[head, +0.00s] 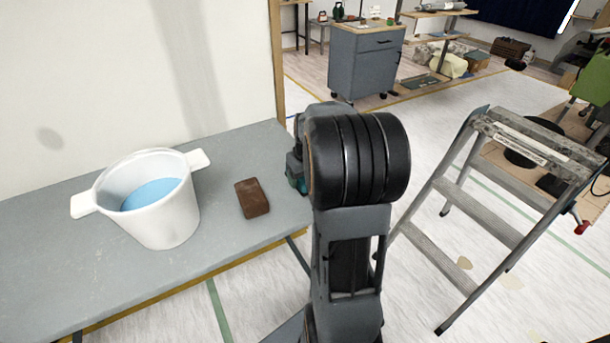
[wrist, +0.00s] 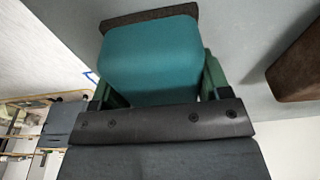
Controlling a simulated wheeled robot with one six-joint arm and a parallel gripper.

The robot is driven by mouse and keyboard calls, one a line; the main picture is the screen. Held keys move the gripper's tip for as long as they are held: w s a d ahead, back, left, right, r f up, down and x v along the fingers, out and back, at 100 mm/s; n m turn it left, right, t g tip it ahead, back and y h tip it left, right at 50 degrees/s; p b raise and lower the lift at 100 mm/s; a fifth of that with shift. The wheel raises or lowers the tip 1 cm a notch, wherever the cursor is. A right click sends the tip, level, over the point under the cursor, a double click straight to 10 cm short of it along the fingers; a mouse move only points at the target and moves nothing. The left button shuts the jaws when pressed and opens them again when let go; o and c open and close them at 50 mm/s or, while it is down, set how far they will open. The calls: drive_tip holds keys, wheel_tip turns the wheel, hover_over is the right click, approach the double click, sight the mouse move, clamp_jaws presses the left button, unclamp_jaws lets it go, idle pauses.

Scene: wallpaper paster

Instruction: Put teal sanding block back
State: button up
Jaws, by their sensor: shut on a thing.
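The teal sanding block (wrist: 150,55), with a dark brown sanding face along its far edge, is between the green fingers of my gripper (wrist: 160,82) in the wrist view. The gripper is shut on it. In the head view my arm hides most of the gripper. Only a sliver of teal (head: 299,184) shows left of the arm, by the right end of the grey table (head: 110,288). I cannot tell whether the block touches the table.
A brown block (head: 252,198) lies on the table left of my gripper; it also shows at the right of the wrist view (wrist: 300,68). A white bucket (head: 172,222) of blue liquid stands further left. A stepladder (head: 490,215) stands on the floor to the right.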

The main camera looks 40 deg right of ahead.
drive_tip(key=shift+f, duration=0.25)
drive_tip(key=o, duration=1)
drive_tip(key=shift+c, duration=0.2)
